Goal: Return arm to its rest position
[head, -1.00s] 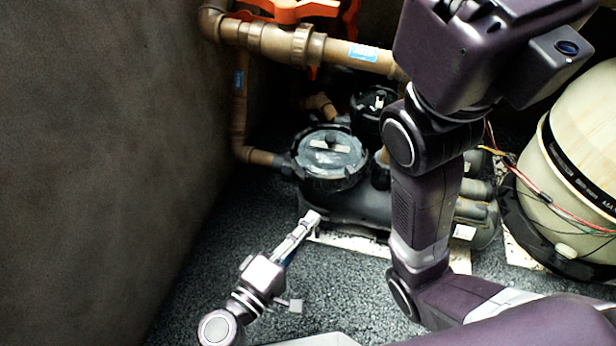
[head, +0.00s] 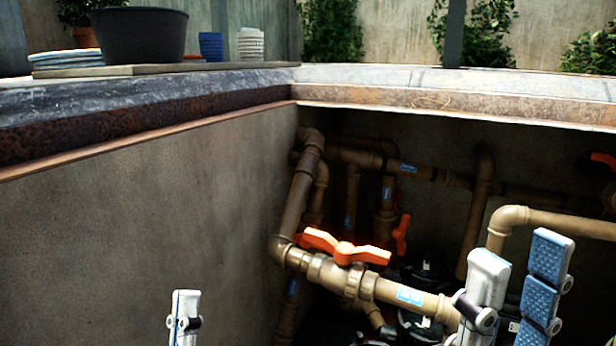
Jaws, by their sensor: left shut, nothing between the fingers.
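My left gripper (head: 184,310) shows at the bottom left of the head view, in front of the bare pit wall. Its fingers are together and hold nothing. My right gripper (head: 520,268) stands at the lower right, pointing up. Its two fingers are spread, with blue pads showing and nothing between them. The rest of both arms is out of view below. The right fingers cover part of the brown pipework.
Brown pipes (head: 415,294) with an orange valve handle (head: 345,249) run ahead in the pit. The pit wall (head: 140,235) is on the left. On the ledge above stand a black tub (head: 137,36), blue cups (head: 211,46) and stacked plates (head: 68,60).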

